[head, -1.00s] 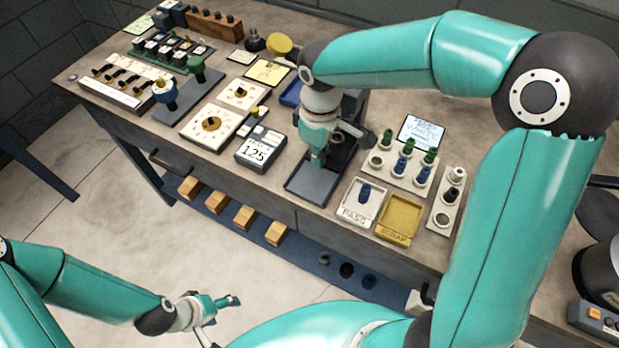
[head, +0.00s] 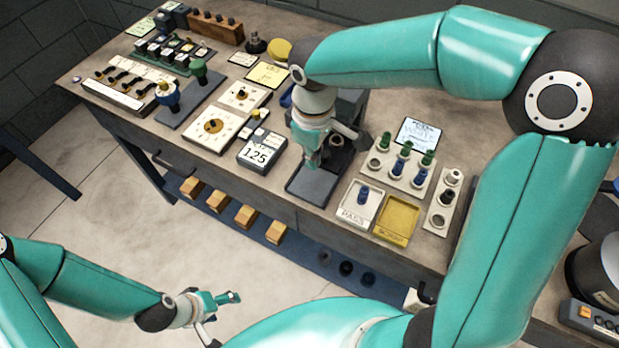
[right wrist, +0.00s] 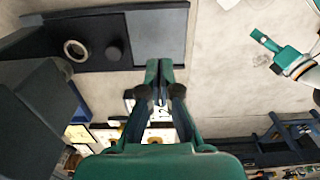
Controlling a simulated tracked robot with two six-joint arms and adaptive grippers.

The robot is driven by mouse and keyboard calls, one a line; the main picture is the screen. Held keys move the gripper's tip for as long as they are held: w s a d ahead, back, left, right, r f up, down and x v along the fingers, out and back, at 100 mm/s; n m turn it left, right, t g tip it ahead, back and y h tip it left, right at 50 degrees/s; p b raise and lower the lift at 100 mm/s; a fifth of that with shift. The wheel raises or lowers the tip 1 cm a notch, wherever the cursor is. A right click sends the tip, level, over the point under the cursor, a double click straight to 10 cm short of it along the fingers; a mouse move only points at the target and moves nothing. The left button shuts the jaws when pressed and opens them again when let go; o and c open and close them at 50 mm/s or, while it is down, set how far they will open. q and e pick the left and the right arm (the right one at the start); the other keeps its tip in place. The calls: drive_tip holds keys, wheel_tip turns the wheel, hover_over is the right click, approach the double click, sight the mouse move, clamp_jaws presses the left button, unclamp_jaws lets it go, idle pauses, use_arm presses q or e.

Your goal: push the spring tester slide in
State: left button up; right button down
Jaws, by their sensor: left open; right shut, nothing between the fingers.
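The spring tester (head: 352,103) is a dark grey unit at the front middle of the bench, partly hidden behind my right arm. Its low dark base (head: 312,186) reaches toward the bench's front edge. A ring-shaped seat (head: 336,142) shows beside my gripper. In the right wrist view, the ring (right wrist: 75,50), a dark round knob (right wrist: 113,53) and a flat grey plate (right wrist: 158,38) lie in a row. My right gripper (head: 311,163) is shut and empty, fingers down, beside the plate's long edge; contact is unclear. My left gripper (head: 216,304) is open and empty, away from the bench.
A display reading 125 (head: 262,151) stands close left of the tester. A white PASS tray (head: 352,217) and a yellow tray (head: 398,218) lie to its right, with a rack (head: 398,170) of green and blue pegs behind. Open floor lies in front of the bench.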

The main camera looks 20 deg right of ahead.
drive_tip(key=r+p, duration=0.1)
drive_tip(key=s+a+r+p, duration=0.1)
drive_tip(key=r, duration=0.1)
drive_tip(key=r+p, duration=0.1)
drive_tip(key=r, duration=0.1)
drive_tip(key=shift+s+a, duration=0.15)
drive_tip(key=shift+a, duration=0.2)
drive_tip(key=shift+f, duration=0.1)
